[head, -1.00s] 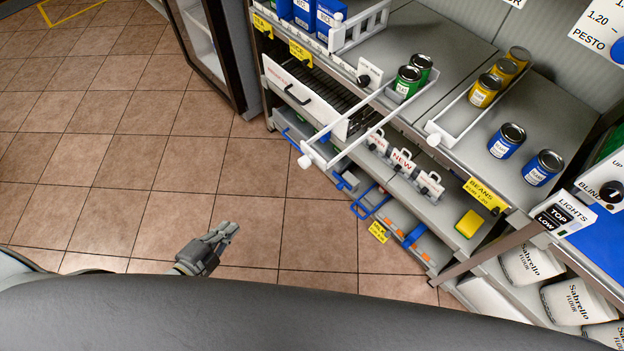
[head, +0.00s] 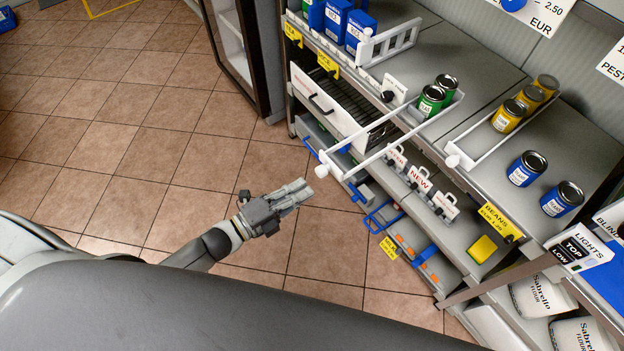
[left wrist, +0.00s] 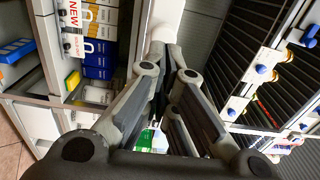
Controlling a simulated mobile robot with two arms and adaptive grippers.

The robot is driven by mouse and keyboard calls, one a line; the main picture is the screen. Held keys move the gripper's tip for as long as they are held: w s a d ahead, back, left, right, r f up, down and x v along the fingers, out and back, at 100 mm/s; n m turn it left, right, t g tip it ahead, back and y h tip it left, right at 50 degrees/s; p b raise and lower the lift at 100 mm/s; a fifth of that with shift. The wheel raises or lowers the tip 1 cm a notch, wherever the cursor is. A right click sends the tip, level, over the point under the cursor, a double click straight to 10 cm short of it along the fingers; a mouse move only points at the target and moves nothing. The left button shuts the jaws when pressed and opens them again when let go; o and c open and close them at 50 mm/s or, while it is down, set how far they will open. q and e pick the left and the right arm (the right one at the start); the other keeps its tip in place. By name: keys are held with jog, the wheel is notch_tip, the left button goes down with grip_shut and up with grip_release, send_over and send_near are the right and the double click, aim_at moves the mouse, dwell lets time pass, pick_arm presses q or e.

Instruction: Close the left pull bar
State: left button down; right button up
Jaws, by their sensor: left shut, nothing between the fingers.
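A white pull bar (head: 384,150) sticks out from the upper shelf's front edge, far into the aisle, with a round white knob (head: 322,171) at its front end. Another white pull bar (head: 478,133), to the right, has its knob near the shelf edge. My left gripper (head: 308,188) is shut and empty, pointing at the knob end of the extended bar, just below and left of it in the head view. Whether they touch I cannot tell. In the left wrist view, a white bar part (left wrist: 165,20) lies beyond my fingertips (left wrist: 163,62). My right gripper is out of view.
Green cans (head: 431,100) stand at the extended bar's rear. Below the bar is an open white drawer (head: 330,106). Blue handles (head: 383,216) stick out lower down. Yellow cans (head: 508,115) and blue cans (head: 527,168) stand to the right. Tiled floor at left is free.

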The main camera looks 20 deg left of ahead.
pick_arm(q)
jog(key=x, duration=0.3)
jog(key=shift+w+d+p, duration=0.2)
jog(key=shift+w+p, duration=0.05)
jog(key=shift+p, duration=0.05)
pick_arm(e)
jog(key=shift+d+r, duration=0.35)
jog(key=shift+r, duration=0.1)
